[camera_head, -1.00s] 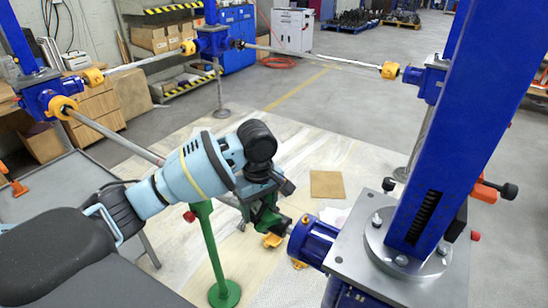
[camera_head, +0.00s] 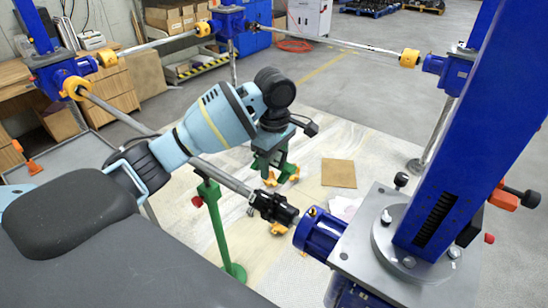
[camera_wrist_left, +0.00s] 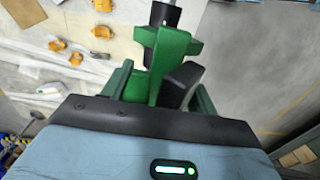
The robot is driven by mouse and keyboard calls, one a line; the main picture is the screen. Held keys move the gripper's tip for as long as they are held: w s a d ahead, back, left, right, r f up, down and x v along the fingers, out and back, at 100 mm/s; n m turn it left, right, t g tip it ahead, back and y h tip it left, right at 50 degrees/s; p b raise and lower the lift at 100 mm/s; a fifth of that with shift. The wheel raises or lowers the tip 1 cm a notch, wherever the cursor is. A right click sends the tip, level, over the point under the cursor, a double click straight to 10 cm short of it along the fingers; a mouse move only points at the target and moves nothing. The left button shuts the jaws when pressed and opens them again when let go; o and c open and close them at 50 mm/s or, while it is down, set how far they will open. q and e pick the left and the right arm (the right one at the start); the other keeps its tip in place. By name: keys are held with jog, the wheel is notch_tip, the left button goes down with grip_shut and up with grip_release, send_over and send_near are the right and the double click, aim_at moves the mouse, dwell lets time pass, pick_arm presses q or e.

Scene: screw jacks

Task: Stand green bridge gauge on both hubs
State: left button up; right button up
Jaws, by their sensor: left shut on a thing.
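The green bridge gauge (camera_head: 264,163) is in my left gripper (camera_head: 271,152), above and behind the shaft end in the head view. In the left wrist view the green gauge (camera_wrist_left: 167,52) sits between the fingers, a dark finger (camera_wrist_left: 181,84) against its right side. The grey shaft (camera_head: 222,174) ends in a black hub (camera_head: 274,208). It faces the blue hub (camera_head: 318,236) of the drive on the right. The gauge appears apart from both hubs in the head view. In the left wrist view a dark hub (camera_wrist_left: 164,15) shows just beyond the gauge. My right gripper is out of view.
A green stand (camera_head: 221,230) rises under the shaft. The large blue column (camera_head: 455,150) on its grey plate (camera_head: 350,258) blocks the right side. Loose orange pieces (camera_wrist_left: 103,32) lie on the light surface below. Open floor lies behind.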

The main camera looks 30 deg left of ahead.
pick_arm(q)
notch_tip(320, 180, down, 11)
dwell(1.0)
dwell(0.8)
jog(key=shift+f, duration=0.45)
dwell(0.4)
jog(key=o, duration=1.3)
jog(key=shift+f, duration=0.1)
